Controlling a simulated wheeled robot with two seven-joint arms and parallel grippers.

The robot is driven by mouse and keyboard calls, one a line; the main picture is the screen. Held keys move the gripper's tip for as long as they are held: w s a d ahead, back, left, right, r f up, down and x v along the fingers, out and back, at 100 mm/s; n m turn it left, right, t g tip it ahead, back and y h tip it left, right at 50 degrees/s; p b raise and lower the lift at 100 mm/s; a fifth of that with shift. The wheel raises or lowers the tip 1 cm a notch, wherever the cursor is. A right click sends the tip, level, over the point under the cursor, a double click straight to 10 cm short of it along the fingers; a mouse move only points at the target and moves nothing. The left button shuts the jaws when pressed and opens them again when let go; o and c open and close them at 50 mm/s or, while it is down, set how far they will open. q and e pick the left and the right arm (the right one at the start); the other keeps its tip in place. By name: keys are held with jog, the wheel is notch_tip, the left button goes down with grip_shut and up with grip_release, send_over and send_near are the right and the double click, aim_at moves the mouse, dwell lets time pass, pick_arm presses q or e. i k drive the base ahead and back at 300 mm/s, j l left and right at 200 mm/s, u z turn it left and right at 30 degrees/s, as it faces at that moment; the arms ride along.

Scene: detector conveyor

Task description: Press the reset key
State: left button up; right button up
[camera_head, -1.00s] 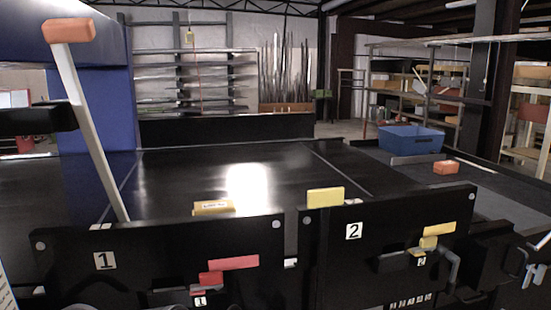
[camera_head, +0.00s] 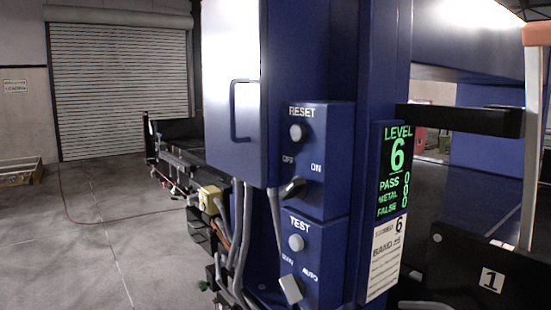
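The blue reset box (camera_head: 328,150) is on the blue post in the middle of the head view. It has a round pale button (camera_head: 297,132) under the word RESET and a rotary key switch (camera_head: 292,187) below it, between the marks OFF and ON. The switch handle is tilted, its lower end toward the left. A similar TEST box sits below, with its own round button (camera_head: 296,242) and a switch (camera_head: 290,289) marked AUTO on one side. Neither of my grippers is in the picture.
A green lit display (camera_head: 394,170) reads LEVEL 6, with zeros below. A blue cabinet door (camera_head: 232,90) with a handle stands left of the boxes. Grey cables (camera_head: 239,235) hang beneath it. Open floor (camera_head: 115,240) lies at left, before a roller shutter (camera_head: 118,90).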

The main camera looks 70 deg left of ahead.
aim_at(298, 132)
jog(key=u, duration=2.1)
